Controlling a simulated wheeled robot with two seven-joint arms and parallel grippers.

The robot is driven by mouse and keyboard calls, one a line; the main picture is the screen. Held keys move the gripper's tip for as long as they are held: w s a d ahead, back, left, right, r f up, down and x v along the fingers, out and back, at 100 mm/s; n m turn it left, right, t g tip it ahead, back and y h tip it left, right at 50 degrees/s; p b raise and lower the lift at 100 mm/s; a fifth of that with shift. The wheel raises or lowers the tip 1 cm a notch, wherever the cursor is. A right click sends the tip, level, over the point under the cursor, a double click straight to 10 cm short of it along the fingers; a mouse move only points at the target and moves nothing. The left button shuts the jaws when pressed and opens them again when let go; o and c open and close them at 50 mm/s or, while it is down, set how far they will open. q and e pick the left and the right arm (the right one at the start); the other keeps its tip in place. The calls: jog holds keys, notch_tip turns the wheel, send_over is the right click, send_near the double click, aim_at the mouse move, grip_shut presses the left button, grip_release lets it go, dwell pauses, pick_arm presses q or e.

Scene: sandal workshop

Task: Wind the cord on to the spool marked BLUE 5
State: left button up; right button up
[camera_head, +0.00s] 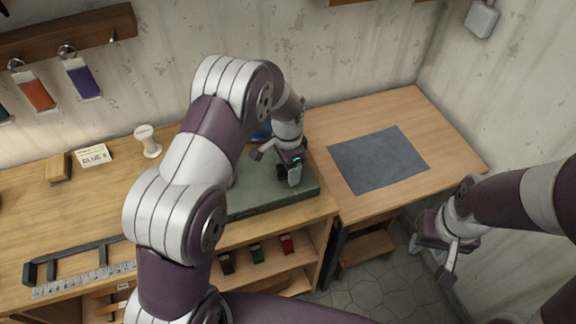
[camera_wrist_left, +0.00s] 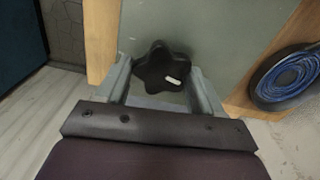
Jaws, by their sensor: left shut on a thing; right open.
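My left gripper (camera_head: 284,171) is shut on a black star-shaped knob (camera_wrist_left: 163,68) with a white mark, seen between its fingers in the left wrist view. The knob sits on a grey-green board (camera_head: 262,199) on the bench. A coil of blue cord (camera_wrist_left: 288,76) lies in a dark round holder at the right of the wrist view. A patch of blue (camera_head: 262,132) shows behind my left arm. A pale spool (camera_head: 148,141) stands upright near a card (camera_head: 94,155) reading BLUE and a digit too small to be sure of. My right gripper (camera_head: 446,262) is open and empty, low at the right.
A grey mat (camera_head: 378,159) lies bare on the right-hand table. A dark frame (camera_head: 75,260) and a ruler (camera_head: 85,281) lie at the bench's front left. A wooden block (camera_head: 58,168) stands by the card. Coloured tags (camera_head: 81,78) hang on the wall. Small coloured blocks (camera_head: 257,253) sit on the shelf below.

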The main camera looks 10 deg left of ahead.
pick_arm(q)
jog(key=m, duration=0.5)
jog(key=shift+w+r, duration=0.15)
jog(key=m, duration=0.5)
jog(key=shift+a+m, duration=0.1)
jog(key=shift+m, duration=0.3)
jog(key=m, duration=0.5)
jog(key=shift+m, duration=1.9)
jog(key=shift+m, duration=0.5)
jog(key=o, duration=1.1)
jog(key=shift+c, duration=0.2)
